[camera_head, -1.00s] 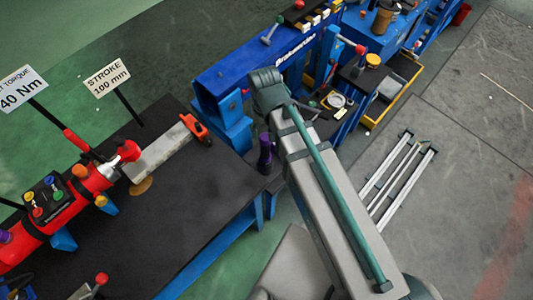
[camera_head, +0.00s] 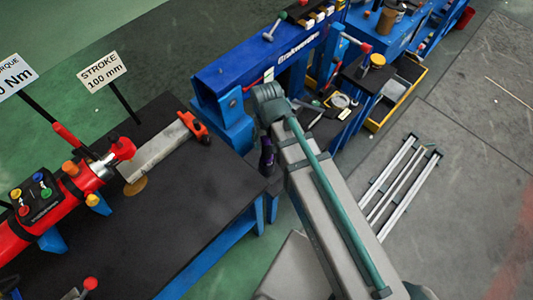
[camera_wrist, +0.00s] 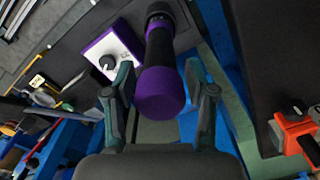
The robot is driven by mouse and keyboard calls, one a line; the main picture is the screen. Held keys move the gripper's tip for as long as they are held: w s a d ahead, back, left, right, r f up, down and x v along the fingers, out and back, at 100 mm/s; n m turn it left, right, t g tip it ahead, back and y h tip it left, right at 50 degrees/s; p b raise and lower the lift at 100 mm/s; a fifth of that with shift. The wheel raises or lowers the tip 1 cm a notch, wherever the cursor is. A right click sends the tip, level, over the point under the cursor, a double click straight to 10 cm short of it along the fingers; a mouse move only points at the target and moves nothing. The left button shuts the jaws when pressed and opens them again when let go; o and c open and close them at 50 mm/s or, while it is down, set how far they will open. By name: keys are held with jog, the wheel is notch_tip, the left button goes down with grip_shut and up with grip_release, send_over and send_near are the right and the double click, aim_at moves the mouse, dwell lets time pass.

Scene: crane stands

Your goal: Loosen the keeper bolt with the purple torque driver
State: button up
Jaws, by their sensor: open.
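The purple torque driver (camera_wrist: 161,92) has a black shaft and a purple butt end. In the wrist view it stands between the two fingers of my gripper (camera_wrist: 160,70), with gaps on both sides. My gripper is open; no firm contact shows. In the head view the driver (camera_head: 267,153) is a small purple shape beside my arm, near the black bench's right corner. My arm hides most of my gripper there. I cannot make out the keeper bolt for certain; a red-orange clamp piece (camera_head: 194,125) sits on the end of a grey bar (camera_head: 157,153).
A white, purple-edged box with a dark knob (camera_wrist: 110,52) is beside the driver. The black bench top (camera_head: 190,205) is largely clear. A blue beam stand (camera_head: 262,62) rises behind my arm. Metal rails (camera_head: 402,185) lie on the floor at the right.

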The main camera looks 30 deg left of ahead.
grip_shut()
jog(key=shift+r, duration=0.1)
jog(key=shift+r+p, duration=4.05)
jog(key=shift+r, duration=1.55)
